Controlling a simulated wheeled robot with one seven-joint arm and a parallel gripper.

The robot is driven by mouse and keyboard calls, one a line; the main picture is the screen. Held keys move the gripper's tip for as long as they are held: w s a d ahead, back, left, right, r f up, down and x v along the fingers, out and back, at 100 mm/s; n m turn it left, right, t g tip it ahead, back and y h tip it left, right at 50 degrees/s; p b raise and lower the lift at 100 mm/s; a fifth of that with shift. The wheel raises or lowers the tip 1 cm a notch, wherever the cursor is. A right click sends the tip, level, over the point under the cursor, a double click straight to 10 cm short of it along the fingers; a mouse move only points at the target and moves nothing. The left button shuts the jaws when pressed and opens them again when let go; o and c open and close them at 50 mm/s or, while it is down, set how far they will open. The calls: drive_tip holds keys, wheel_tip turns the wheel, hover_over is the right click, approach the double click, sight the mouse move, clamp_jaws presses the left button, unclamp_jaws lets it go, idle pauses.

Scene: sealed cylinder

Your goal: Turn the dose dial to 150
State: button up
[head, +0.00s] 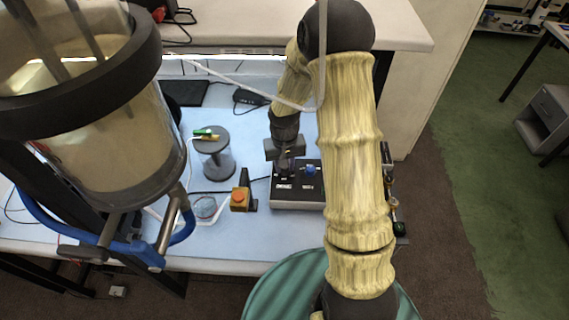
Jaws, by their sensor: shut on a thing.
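A dark control box (297,198) with a light front edge stands on the blue-covered bench. A blue knob (310,170) shows on its top at the right. A second control on the left of its top is mostly hidden by my gripper (286,168). My gripper points down over the left part of the box and is shut on that control, which seems to be the dose dial. The two small displays on the box are too small to read. I cannot tell the dial's setting.
A large sealed cylinder (110,150) with a dark rim fills the upper left. Free blue bench lies in front of the box.

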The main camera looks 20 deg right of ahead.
drive_tip(key=n+p, duration=0.1)
drive_tip(key=n, duration=0.5)
drive_tip(key=shift+w+r, duration=0.1)
drive_tip(key=shift+w, duration=0.05)
idle(0.4)
drive_tip(key=o, duration=1)
wheel_tip(320, 180, up, 17)
drive_tip(key=b, duration=0.2)
drive_tip(key=shift+r, duration=0.15)
